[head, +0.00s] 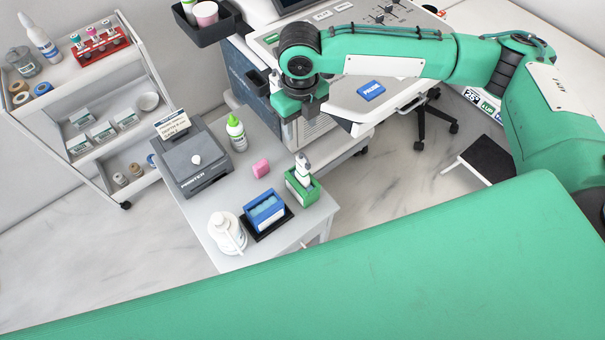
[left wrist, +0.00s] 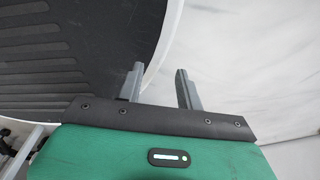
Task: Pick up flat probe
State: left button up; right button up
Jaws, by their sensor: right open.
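A white and grey probe (head: 303,166) stands upright in a green holder (head: 302,190) at the right edge of the small grey cart. I take this to be the flat probe; its lower end is hidden in the holder. My right gripper (head: 301,113) hangs above and beyond the holder, apart from the probe; it is open, its fingers hard to make out. My left gripper (left wrist: 166,86) shows only in the left wrist view, with its fingers apart and nothing between them.
A blue pad (head: 370,91) lies on the machine's shelf.

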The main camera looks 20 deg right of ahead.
aim_at(301, 152)
notch_tip(301, 152, down, 9)
jog(key=shift+r+p, duration=0.1)
jog(key=shift+p, duration=0.2)
notch_tip(301, 152, down, 5)
jog(key=shift+d+r+p, duration=0.1)
jog(key=shift+p, duration=0.35)
jog(key=c, duration=1)
pick_arm(q)
jog(key=shift+s+r, duration=0.3)
jog(key=shift+s, duration=0.55)
